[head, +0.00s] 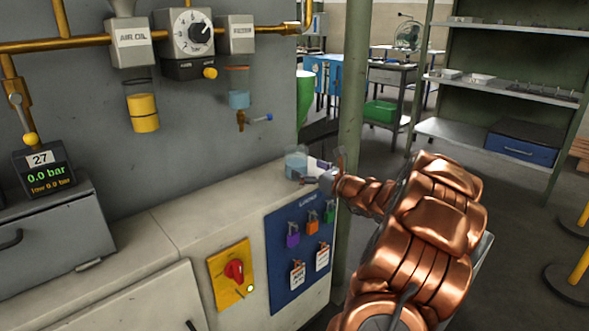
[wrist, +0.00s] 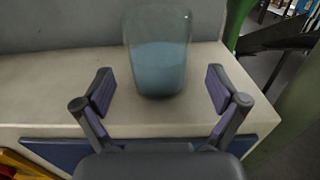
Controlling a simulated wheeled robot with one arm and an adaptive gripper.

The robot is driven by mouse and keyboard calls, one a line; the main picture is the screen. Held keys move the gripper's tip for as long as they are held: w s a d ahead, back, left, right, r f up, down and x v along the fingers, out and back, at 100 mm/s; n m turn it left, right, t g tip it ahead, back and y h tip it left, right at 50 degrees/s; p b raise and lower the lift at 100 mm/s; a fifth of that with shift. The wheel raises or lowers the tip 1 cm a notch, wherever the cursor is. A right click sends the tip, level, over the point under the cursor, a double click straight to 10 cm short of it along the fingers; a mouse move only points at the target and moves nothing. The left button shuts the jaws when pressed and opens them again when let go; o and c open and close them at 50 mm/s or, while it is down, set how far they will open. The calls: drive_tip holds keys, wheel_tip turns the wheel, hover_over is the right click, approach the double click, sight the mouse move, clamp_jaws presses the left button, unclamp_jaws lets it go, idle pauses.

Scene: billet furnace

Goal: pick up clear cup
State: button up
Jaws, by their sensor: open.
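The clear cup (wrist: 157,60) stands upright on the pale cabinet top, and its lower part looks blue. In the head view the cup (head: 296,164) is at the far right end of the cabinet top, close to the wall. My gripper (wrist: 160,92) is open and empty, with one purple-padded finger to the left and one to the right. The cup is ahead of and between the fingertips, with clear space on both sides. In the head view my gripper (head: 312,170) is just right of the cup, and its fingers are small and partly hard to make out.
The cabinet top (head: 190,205) is bare left of the cup. A green post (head: 350,100) rises close behind my gripper. A blue lock board (head: 300,250) with padlocks and tags is on the cabinet front. Pipes and gauges, with a yellow bowl (head: 143,112), hang on the wall above.

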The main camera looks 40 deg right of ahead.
sight(305, 169)
drive_tip(key=w+b, duration=0.1)
drive_tip(key=w, duration=0.2)
drive_tip(key=shift+w+f, duration=0.1)
drive_tip(key=shift+w, duration=0.85)
drive_tip(key=shift+c, duration=0.3)
drive_tip(key=c, duration=1.2)
